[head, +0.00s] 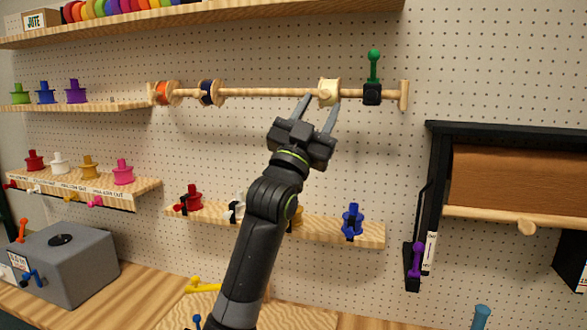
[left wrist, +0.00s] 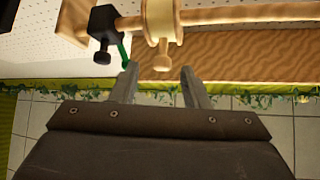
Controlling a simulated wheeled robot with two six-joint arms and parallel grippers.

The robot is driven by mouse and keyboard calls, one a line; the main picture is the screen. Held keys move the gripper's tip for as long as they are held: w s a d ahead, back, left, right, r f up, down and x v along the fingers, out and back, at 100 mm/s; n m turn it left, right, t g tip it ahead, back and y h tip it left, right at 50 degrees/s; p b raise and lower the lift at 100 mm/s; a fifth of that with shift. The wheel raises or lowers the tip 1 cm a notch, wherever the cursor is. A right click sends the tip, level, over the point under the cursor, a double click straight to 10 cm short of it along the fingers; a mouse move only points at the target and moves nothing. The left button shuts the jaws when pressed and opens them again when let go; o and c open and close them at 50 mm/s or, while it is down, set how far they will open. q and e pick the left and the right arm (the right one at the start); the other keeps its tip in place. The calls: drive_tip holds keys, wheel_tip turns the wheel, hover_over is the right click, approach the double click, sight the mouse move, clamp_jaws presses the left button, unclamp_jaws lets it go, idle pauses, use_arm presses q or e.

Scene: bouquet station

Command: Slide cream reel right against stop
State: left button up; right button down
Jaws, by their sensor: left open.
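The cream reel (head: 329,92) hangs on a horizontal wooden rod (head: 265,92) on the pegboard. To its right is a black stop (head: 372,94) with a green handle (head: 374,60); bare rod shows between them. The left wrist view shows the cream reel (left wrist: 160,20) with its peg knob (left wrist: 161,56) pointing toward me, and the stop (left wrist: 103,28) to its left there. My left gripper (head: 320,106) is open just below the reel. In the left wrist view, its fingertips (left wrist: 159,76) lie either side of the knob's line, with no clear contact. My right gripper is not in view.
An orange reel (head: 163,93) and a navy reel (head: 208,92) sit further left on the rod. A wooden shelf (head: 330,232) with several spools is below, partly behind my arm. A black-framed brown paper roll (head: 520,178) is at the right. Bare pegboard surrounds the rod.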

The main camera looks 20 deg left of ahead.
use_arm(q)
drive_tip(key=b+v, duration=0.4)
drive_tip(key=v, duration=0.8)
drive_tip(key=shift+s+a+f+b, duration=0.15)
drive_tip(key=shift+s+f+b, duration=0.1)
drive_tip(key=shift+b, duration=0.1)
drive_tip(key=shift+a, duration=0.1)
